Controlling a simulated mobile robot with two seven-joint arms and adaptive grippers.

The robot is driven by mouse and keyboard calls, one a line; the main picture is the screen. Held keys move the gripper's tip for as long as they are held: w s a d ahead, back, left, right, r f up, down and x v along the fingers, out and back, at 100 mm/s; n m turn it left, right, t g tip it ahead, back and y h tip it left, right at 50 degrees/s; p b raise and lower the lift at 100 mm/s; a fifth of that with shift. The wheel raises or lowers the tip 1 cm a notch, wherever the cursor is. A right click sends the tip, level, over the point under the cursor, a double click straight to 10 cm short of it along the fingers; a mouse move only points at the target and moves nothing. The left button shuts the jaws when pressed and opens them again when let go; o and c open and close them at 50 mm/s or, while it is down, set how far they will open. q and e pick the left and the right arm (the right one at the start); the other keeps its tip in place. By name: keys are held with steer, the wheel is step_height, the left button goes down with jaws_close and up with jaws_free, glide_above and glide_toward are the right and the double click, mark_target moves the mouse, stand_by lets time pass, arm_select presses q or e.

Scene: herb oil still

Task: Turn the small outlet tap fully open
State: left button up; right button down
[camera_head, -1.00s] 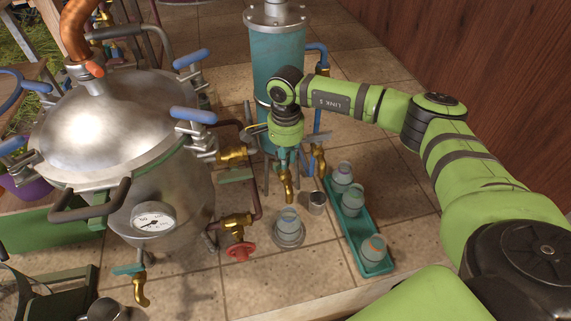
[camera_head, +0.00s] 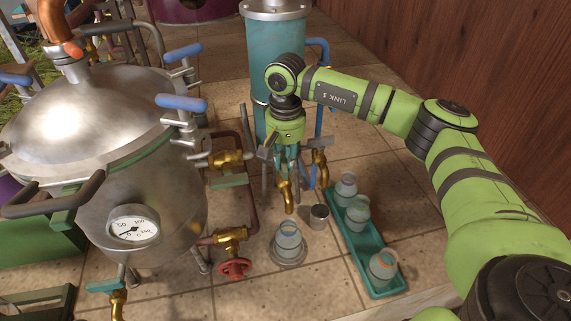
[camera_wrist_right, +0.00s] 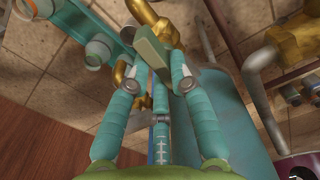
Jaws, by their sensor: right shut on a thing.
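The small outlet tap (camera_head: 285,192) is a brass tap low on the front of the teal column, with its spout pointing down. In the head view my right gripper (camera_head: 284,168) is directly above it and hides its upper part and handle. In the right wrist view my right gripper (camera_wrist_right: 158,55) is shut on the tap's flat green handle (camera_wrist_right: 152,46), which lies slantwise between the teal fingertips. Brass of the tap (camera_wrist_right: 124,72) shows beside the handle. How far the handle is turned is hard to tell. My left gripper is not in view.
A glass jar (camera_head: 288,236) stands below the spout, with a small metal cup (camera_head: 319,217) beside it. A teal tray (camera_head: 361,268) with jars is to the right. Another brass tap (camera_head: 320,160) is close by. A steel still (camera_head: 85,125) with a gauge fills the left.

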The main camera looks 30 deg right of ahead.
mark_target(285, 161)
steer(key=shift+n+b, duration=0.4)
steer(key=shift+n, duration=0.5)
steer(key=c, duration=1.1)
jaws_free()
steer(key=shift+r, duration=0.1)
step_height(285, 161, up, 12)
